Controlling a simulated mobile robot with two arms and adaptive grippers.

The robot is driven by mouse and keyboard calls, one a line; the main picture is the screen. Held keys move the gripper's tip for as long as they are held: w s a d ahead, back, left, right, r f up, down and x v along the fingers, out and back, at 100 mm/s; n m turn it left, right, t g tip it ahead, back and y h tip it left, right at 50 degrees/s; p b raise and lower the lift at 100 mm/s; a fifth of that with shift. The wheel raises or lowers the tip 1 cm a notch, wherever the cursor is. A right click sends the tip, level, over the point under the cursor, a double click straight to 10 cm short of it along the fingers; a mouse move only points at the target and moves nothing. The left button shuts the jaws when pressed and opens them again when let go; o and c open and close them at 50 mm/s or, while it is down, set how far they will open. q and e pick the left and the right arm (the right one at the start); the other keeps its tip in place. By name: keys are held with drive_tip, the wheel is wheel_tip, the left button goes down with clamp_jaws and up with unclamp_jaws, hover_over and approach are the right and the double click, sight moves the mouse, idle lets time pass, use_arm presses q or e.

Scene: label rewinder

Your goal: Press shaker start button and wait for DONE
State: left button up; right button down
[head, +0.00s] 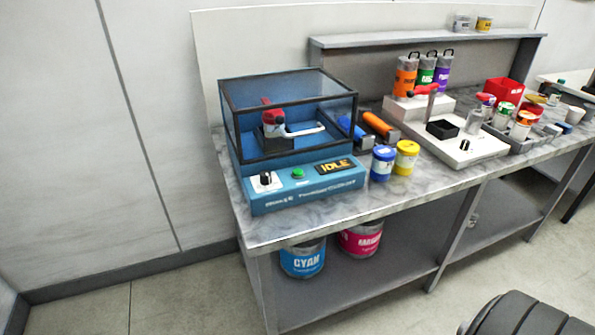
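The blue shaker (305,199) stands at the left end of the bench, with a clear dark-framed cover (290,85) over its top. A red object (271,120) and a pale handle (303,131) show inside the cover. On the shaker's front panel are a green button (297,173), a black knob on a white plate (265,180) and a dark display (335,166) that reads IDLE in yellow. Neither of my grippers is in view.
A blue jar (383,164) and a yellow jar (405,158) stand just right of the shaker. CYAN (303,259) and magenta (361,239) cans sit on the lower shelf. Several jars and devices crowd the bench's right. The floor (190,300) at front left is clear.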

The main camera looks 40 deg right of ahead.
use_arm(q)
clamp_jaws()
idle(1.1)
